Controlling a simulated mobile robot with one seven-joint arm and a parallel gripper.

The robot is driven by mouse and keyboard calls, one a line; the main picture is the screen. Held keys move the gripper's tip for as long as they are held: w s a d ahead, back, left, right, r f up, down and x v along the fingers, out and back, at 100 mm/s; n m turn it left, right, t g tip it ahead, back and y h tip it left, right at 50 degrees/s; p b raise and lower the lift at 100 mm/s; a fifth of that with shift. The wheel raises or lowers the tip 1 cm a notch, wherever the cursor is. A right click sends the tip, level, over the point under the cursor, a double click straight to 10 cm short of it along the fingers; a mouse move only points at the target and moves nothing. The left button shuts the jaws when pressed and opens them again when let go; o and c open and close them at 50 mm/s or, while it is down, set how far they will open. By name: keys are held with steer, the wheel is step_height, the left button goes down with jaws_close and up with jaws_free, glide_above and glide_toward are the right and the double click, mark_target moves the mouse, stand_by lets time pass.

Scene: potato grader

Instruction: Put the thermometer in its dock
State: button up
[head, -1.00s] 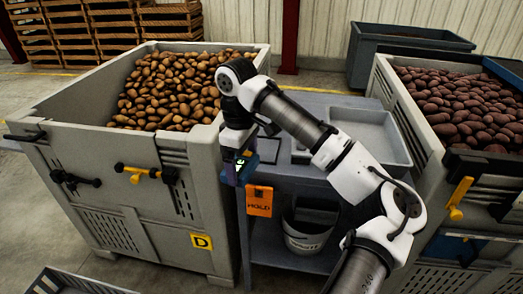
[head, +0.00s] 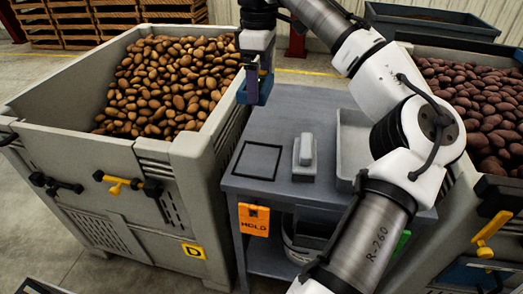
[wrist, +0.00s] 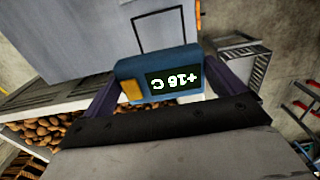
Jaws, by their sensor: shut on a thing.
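The thermometer (wrist: 158,62) is a blue box with an orange patch and a dark display reading +16 C, upside down in the wrist view. My gripper (wrist: 155,90) is shut on it, with a purple finger at each side. A small pale grey block with a raised part (head: 304,157), which looks like the dock, stands on the grey table (head: 275,115), apart from my gripper.
A black square outline (head: 258,161) marks the table left of the pale block. A grey tray (head: 352,150) is to its right, partly behind my arm. Potato bins stand left (head: 90,150) and right. An orange HOLD tag (head: 254,219) hangs on the table's front.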

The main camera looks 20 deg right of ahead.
step_height(320, 180, down, 20)
steer(key=shift+r+b, duration=0.1)
steer(key=shift+b, duration=0.6)
steer(key=o, duration=0.8)
steer(key=shift+c, duration=0.2)
